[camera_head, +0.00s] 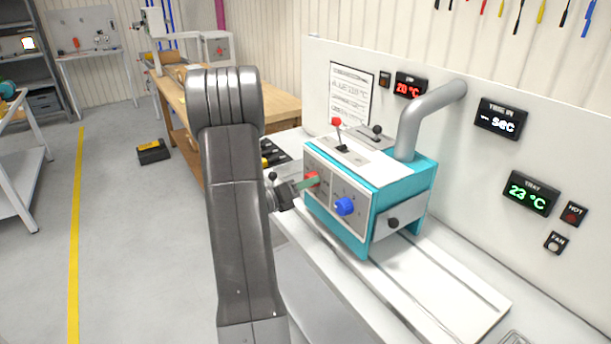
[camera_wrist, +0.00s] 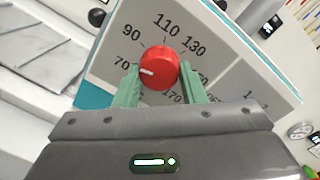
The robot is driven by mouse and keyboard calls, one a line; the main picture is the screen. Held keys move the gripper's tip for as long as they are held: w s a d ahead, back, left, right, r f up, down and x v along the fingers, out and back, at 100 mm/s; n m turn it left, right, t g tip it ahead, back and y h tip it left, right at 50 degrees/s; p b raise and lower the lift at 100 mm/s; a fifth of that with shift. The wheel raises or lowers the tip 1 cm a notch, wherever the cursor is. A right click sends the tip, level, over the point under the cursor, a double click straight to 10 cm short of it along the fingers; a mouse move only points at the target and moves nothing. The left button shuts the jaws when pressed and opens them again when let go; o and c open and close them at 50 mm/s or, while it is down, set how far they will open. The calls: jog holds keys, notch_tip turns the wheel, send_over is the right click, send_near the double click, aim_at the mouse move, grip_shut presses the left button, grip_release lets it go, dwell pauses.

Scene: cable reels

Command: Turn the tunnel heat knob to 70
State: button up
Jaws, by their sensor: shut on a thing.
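The teal machine (camera_head: 420,181) stands on the white bench, with a red knob (camera_head: 312,179) and a blue knob (camera_head: 345,206) on its pale front panel. My gripper (camera_head: 307,182) reaches the red knob from the left. In the wrist view, its two green fingers are shut on the red knob (camera_wrist: 160,58), one on each side. The dial around it reads 70, 90, 110, 130 and on, partly hidden by the fingers. The knob's white mark points left, close to the 70.
Levers with red (camera_head: 336,121) and black tops stand on the machine. A grey pipe (camera_head: 428,115) runs from it to the wall panel. A red display (camera_head: 410,86) reads 20 °C, and a green display (camera_head: 530,193) reads 23 °C. Floor at left is mostly clear.

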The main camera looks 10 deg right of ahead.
jog(key=shift+n+p, duration=1.65)
jog(key=shift+n, duration=0.35)
jog(key=o, duration=1)
jog(key=b+v, duration=0.2)
jog(key=v, duration=1.1)
jog(key=shift+s+a+r+b, duration=0.15)
jog(key=shift+a+r+b, duration=0.05)
jog(key=shift+a+b, duration=0.15)
